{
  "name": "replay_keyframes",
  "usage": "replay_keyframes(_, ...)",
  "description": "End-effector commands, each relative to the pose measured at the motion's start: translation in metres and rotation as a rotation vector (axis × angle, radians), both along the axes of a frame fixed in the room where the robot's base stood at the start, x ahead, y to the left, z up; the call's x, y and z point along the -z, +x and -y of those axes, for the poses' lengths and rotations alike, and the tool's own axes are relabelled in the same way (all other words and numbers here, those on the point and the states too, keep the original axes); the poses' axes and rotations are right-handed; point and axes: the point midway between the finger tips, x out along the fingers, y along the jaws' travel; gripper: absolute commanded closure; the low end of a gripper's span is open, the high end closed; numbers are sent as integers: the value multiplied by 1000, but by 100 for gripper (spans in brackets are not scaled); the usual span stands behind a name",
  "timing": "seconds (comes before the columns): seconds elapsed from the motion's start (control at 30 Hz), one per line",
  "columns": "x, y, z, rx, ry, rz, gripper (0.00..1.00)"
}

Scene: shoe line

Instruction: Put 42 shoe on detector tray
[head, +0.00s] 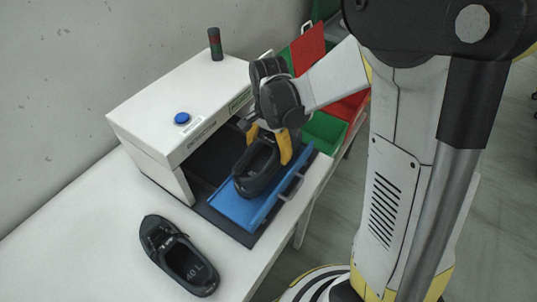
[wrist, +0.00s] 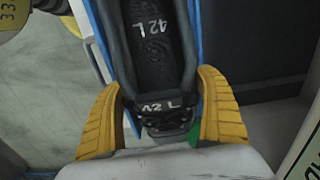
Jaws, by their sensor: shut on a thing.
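The black shoe marked "42 L" (wrist: 150,60) is between the yellow fingers of my gripper (wrist: 160,115) in the wrist view. In the head view this shoe (head: 257,170) is over the blue detector tray (head: 232,205), at the opening of the white machine. My gripper (head: 268,142) is shut on it from above. I cannot tell whether the sole touches the tray. The blue tray edge (wrist: 100,30) shows beside the shoe in the wrist view. Another black shoe, marked "40 L" (head: 180,258), lies on the white table left of the tray.
The white detector machine (head: 150,112) has a blue button (head: 182,118) and a dark signal post (head: 215,44) on top. Red (head: 308,48) and green (head: 325,132) bins stand behind my arm. The white table (head: 85,235) is clear at the left.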

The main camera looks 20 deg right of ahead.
Motion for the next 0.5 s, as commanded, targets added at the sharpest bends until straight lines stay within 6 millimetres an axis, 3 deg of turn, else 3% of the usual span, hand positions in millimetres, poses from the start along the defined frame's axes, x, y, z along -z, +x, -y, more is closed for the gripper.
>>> replay_keyframes(0.1,17,0,0,0,0,0,58)
replay_keyframes(0.47,20,0,0,0,0,0,58)
replay_keyframes(0.5,19,0,0,0,0,0,8)
